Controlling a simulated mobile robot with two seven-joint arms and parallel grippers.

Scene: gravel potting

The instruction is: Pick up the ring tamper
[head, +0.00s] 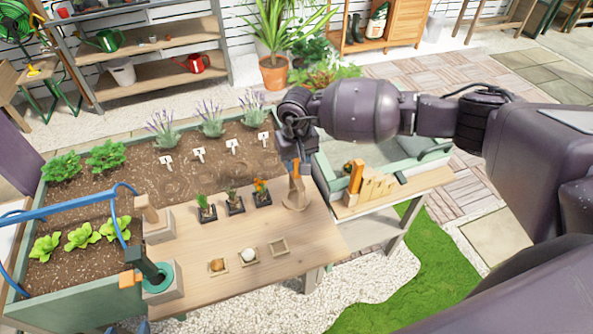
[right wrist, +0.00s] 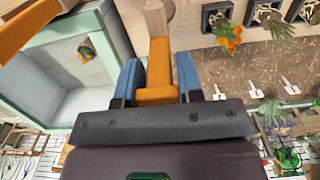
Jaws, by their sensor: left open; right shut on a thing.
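The ring tamper (head: 295,199) is near the back right edge of the wooden table, with its pale wooden ring low and its handle upright. My right gripper (head: 296,165) is above it and shut on the handle. In the right wrist view, the tamper's orange handle (right wrist: 158,68) sits between the blue fingertips of my right gripper (right wrist: 160,82). Only part of the tamper's wooden end shows there, at the top edge. I cannot tell whether the ring touches the table. My left gripper is not in view.
Three small potted plants (head: 235,206) stand just left of the tamper. Small square trays (head: 279,248) lie in front. A wooden rack (head: 376,190) with an orange-handled tool is to the right. A planter bed (head: 190,180) lies behind the table.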

